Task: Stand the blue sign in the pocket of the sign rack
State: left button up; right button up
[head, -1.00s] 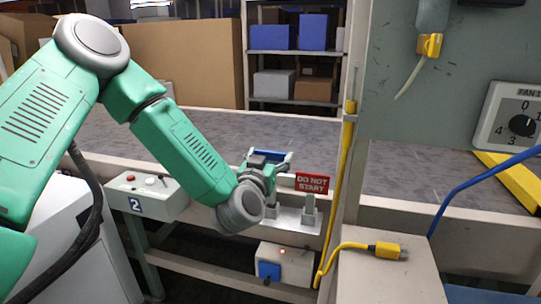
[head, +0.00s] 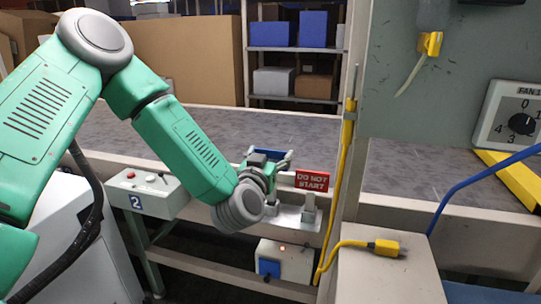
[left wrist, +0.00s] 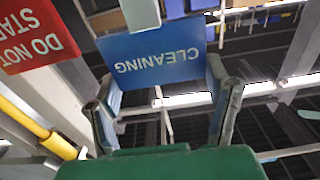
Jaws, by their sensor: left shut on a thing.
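The blue sign (left wrist: 172,62) reads CLEANING, upside down in the left wrist view, and is held between the fingers of my left gripper (left wrist: 160,82). In the head view only a strip of the blue sign (head: 268,151) shows above my left gripper (head: 268,163), which hides the rest. The sign rack (head: 289,217) is a pale metal piece with short posts on the conveyor's front side. My left gripper is above its left part. The pocket under the gripper is hidden, and I cannot tell whether the sign touches it. My right gripper is out of view.
A red DO NOT START sign (head: 312,181) stands on the rack, close to the right of my left gripper. A yellow cable (head: 343,180) runs down a post further right. The conveyor belt (head: 200,130) behind is clear.

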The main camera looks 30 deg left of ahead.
pick_arm(q)
jog(key=shift+p, duration=0.3)
dwell(0.8)
jog(key=shift+f+b, duration=1.45)
jog(key=shift+f, duration=0.8)
jog(key=o, duration=1.7)
jog(key=shift+s, duration=0.1)
jog(key=v, duration=1.1)
jog(key=shift+s+d+f, duration=0.1)
jog(key=shift+s+f, duration=0.05)
jog(key=shift+s, duration=0.2)
